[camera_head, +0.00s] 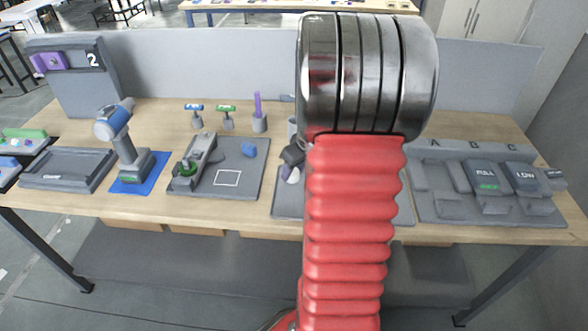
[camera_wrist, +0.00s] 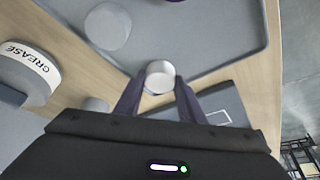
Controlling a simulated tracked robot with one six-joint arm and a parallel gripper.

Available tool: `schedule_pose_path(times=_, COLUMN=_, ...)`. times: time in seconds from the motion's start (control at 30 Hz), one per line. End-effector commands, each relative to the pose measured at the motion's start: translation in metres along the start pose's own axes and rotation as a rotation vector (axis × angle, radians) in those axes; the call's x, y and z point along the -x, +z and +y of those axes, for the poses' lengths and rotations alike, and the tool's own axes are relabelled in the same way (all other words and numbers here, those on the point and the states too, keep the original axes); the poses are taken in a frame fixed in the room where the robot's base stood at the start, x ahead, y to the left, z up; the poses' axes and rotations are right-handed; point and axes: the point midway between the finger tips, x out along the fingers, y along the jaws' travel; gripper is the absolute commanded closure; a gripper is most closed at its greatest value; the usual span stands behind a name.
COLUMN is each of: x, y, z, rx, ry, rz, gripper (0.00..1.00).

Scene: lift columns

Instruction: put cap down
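The cap (camera_wrist: 159,74) is a small, round, pale piece in the wrist view. It sits between the two purple fingertips of my gripper (camera_wrist: 159,82), which look closed on its sides. Beyond it lies a grey tray (camera_wrist: 215,45) with a raised rim and a pale round disc (camera_wrist: 108,27). In the head view my gripper (camera_head: 292,158) is mostly hidden behind my red arm, over the left part of the middle tray (camera_head: 287,207). A small white spot below it may be the cap. The cap's height above the surface cannot be told.
A container marked GREASE (camera_wrist: 28,70) stands left in the wrist view. A drill (camera_head: 122,135) stands further left. A charger station (camera_head: 440,205) is right.

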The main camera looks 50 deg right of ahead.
Motion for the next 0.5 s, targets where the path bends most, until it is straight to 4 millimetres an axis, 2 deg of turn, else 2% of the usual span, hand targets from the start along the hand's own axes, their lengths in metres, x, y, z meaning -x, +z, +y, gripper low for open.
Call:
schedule_pose_path(times=0.27, x=0.0002, y=0.0001, z=0.0002, rx=0.000, ry=0.000, rz=0.000, gripper=0.46)
schedule_pose_path(times=0.5, x=0.0008, y=-0.0002, z=0.0003, rx=0.000, ry=0.000, rz=0.000, gripper=0.46)
